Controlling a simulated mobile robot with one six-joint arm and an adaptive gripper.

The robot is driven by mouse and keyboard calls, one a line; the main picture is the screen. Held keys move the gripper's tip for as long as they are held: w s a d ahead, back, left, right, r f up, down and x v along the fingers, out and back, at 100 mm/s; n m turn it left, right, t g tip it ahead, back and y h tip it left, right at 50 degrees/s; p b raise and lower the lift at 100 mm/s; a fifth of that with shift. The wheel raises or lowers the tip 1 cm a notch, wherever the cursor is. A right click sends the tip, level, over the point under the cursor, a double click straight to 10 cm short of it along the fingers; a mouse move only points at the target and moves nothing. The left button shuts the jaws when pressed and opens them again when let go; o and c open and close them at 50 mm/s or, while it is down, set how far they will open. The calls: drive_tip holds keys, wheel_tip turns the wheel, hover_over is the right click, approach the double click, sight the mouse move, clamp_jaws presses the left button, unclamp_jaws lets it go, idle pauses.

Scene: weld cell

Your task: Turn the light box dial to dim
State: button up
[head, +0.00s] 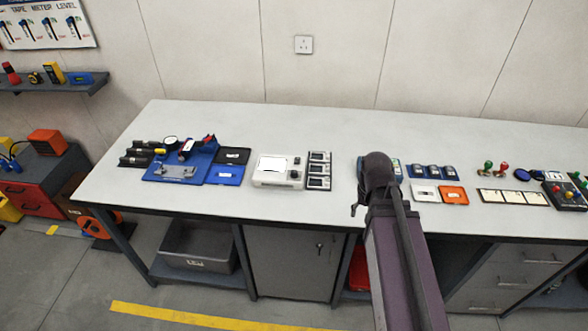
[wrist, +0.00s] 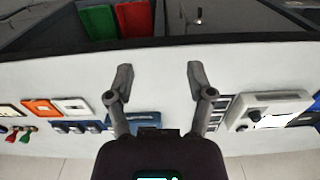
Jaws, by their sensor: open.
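The light box is a white box (head: 270,178) on the bench, left of my arm in the head view. A dark dial (head: 295,174) sits on its right side, with another small dark part behind it. In the wrist view the light box (wrist: 285,104) is at the right, with dark knobs (wrist: 253,114) on the side nearer my gripper. Which setting the dial points to is too small to read. My gripper (wrist: 160,78) is open and empty over the bench, to the right of the light box in the head view and apart from it.
Dark-framed units (head: 319,171) stand between the light box and my gripper. A blue fixture board (head: 180,160) and dark and blue trays are left of the box. An orange tray (head: 453,195) and several blue devices are on the right. The bench's front strip is clear.

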drive_tip(key=w+a+r+m+p, duration=0.4)
drive_tip(key=w+a, duration=0.7)
drive_tip(key=w, duration=0.4)
wheel_tip(320, 180, up, 3)
drive_tip(key=m+p, duration=0.2)
drive_tip(key=m, duration=0.2)
hover_over(294, 171)
drive_tip(key=shift+w+a+f, duration=0.1)
drive_tip(key=shift+a, duration=0.1)
drive_tip(key=shift+f, duration=0.1)
drive_tip(key=f+b, duration=1.3)
drive_tip(key=shift+s+d+f, duration=0.2)
drive_tip(key=shift+f, duration=0.1)
